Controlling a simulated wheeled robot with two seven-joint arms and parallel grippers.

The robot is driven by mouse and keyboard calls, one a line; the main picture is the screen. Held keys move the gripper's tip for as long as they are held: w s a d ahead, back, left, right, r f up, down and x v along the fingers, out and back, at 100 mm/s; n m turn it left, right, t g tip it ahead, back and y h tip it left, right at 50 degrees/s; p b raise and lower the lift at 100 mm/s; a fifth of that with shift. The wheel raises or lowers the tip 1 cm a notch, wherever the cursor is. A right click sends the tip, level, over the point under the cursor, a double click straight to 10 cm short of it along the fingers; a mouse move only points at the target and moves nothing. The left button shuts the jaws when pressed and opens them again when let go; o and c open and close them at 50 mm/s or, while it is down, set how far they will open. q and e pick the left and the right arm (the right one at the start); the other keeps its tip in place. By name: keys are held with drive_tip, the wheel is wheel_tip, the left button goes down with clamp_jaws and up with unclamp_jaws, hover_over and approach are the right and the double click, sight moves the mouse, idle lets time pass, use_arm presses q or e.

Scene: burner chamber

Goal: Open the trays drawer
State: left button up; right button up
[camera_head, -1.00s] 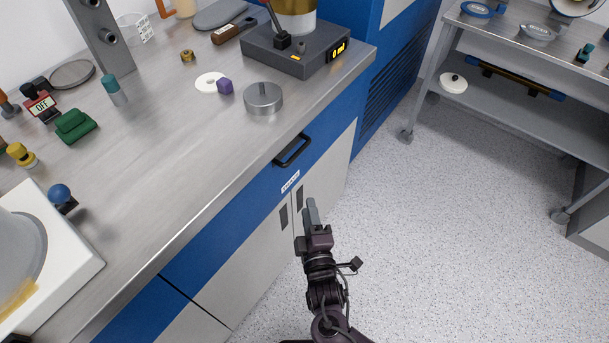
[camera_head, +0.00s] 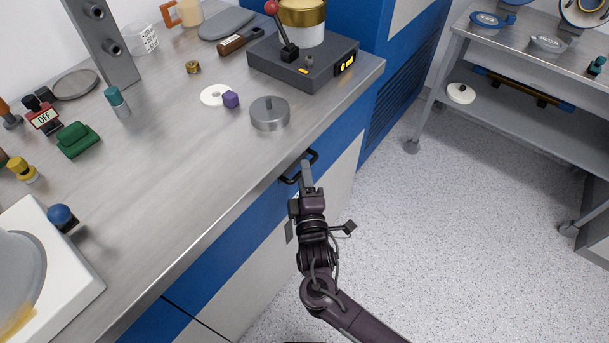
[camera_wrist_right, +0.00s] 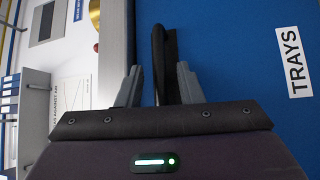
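The trays drawer (camera_head: 258,222) is a blue front under the steel worktop and looks closed. Its black bar handle (camera_head: 314,155) is partly covered by my right gripper (camera_head: 307,172) in the head view. In the right wrist view, the handle (camera_wrist_right: 163,55) stands between the two grey fingertips of my right gripper (camera_wrist_right: 160,85). The fingers are apart, with a gap showing beside the handle, so the gripper is open around it. The white "TRAYS" label (camera_wrist_right: 293,62) is to the right there. My left gripper is not in view.
The worktop (camera_head: 185,175) overhangs just above the handle. A metal lidded disc (camera_head: 270,114) and a dark grey device (camera_head: 305,65) stand near its edge. A grey cart (camera_head: 500,75) is at the right. The floor in front of the cabinet is clear.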

clamp_jaws()
drive_tip(key=shift+d, duration=0.1)
drive_tip(key=s+d+p, duration=0.5)
drive_tip(key=s+d, duration=0.5)
drive_tip(key=d, duration=0.4)
drive_tip(key=s+d+p, duration=0.6)
drive_tip(key=s+d, duration=0.4)
drive_tip(key=d, duration=0.3)
drive_tip(key=shift+s+d, duration=0.15)
drive_tip(key=shift+d, duration=0.25)
unclamp_jaws()
